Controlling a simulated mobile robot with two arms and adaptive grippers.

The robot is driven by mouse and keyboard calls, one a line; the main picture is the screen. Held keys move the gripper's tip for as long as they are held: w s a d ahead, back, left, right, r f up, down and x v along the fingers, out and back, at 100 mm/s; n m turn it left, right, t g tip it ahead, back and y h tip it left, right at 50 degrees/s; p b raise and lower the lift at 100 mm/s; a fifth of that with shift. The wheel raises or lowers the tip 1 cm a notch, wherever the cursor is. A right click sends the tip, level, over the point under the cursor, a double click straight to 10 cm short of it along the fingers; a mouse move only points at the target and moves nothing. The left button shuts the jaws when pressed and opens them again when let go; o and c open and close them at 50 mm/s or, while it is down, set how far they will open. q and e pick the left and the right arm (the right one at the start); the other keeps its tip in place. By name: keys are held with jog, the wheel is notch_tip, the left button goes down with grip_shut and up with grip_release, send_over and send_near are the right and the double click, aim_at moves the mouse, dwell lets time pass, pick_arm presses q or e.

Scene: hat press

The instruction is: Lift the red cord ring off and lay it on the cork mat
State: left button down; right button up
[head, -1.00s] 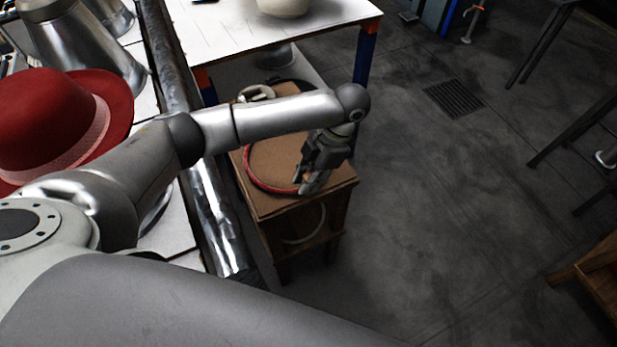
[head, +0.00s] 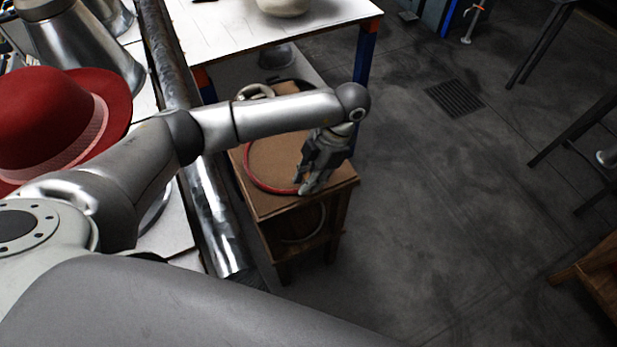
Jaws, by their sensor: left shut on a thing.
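The red cord ring (head: 257,184) is at the small wooden stand, low over or on the round brown cork mat (head: 275,158); I cannot tell whether all of it touches. My left gripper (head: 306,186) points down at the right front of the ring and is shut on its cord. My arm hides the far part of the ring and mat. The red felt hat (head: 45,115) with a pink band is at the left, with no red cord visible on it. My right gripper is out of view.
The wooden stand (head: 282,208) has a lower shelf with a pale ring on it. A white table (head: 270,38) stands behind. A metal rail (head: 210,205) runs between hat and stand.

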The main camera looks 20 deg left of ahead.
pick_arm(q)
jog(key=c, duration=1.3)
grip_release()
jog(key=shift+o, duration=0.2)
jog(key=p+v, duration=0.3)
jog(key=v, duration=0.4)
jog(key=shift+s+a+r+p, duration=0.3)
jog(key=shift+s+a+r, duration=0.05)
jog(key=shift+r, duration=0.05)
